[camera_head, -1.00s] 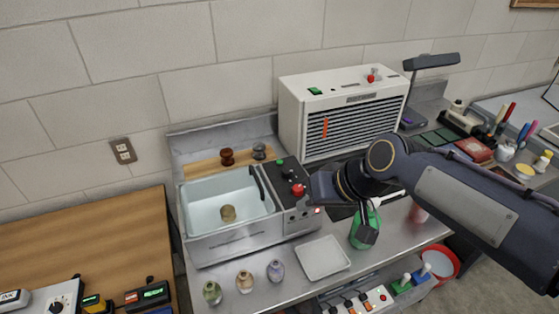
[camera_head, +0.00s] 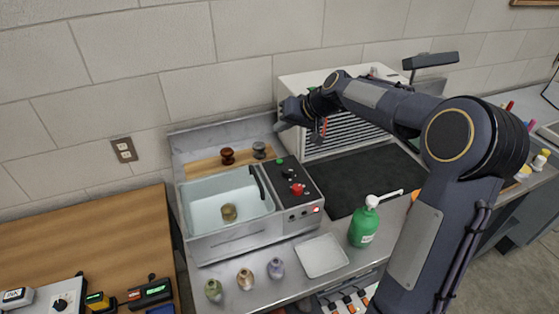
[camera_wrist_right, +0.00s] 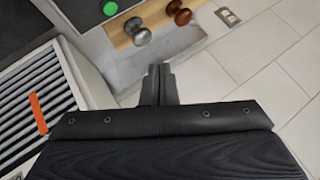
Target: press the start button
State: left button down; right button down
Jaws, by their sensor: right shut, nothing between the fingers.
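The steel tank unit (camera_head: 238,238) has a dark control panel (camera_head: 308,197) on its right side. A green button (camera_head: 279,161) sits at the panel's back end, with a red knob (camera_head: 297,189) further forward. Neither button is labelled readably. My right gripper (camera_head: 280,127) is shut and empty, above and behind the panel, near the wall. In the right wrist view its closed fingertips (camera_wrist_right: 160,72) point towards the wall, and the green button (camera_wrist_right: 110,8) shows at the top edge, apart from them. My left gripper is out of view.
A white louvred box (camera_head: 292,88) stands right of the panel, partly hidden by my right arm. Brown and grey knobs (camera_head: 227,156) sit on a wooden strip behind the tank. A green pump bottle (camera_head: 363,225), white tray (camera_head: 322,256) and small bottles stand in front.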

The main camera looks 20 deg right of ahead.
jog(key=shift+f, duration=0.15)
jog(key=b, duration=0.6)
send_over(279, 162)
jog(key=f, duration=0.5)
jog(key=d+f, duration=0.1)
jog(key=f, duration=0.1)
jog(key=shift+s+f, duration=0.3)
jog(key=shift+f, duration=0.1)
jog(key=shift+f+b, duration=0.4)
jog(key=shift+b, duration=0.1)
dwell(0.6)
jog(key=shift+f+b, duration=0.35)
jog(key=shift+b, duration=0.1)
jog(key=shift+f+b, duration=0.45)
jog(key=shift+b, duration=0.05)
dwell(0.5)
dwell(0.3)
jog(key=shift+r+p, duration=0.55)
jog(key=shift+r, duration=0.25)
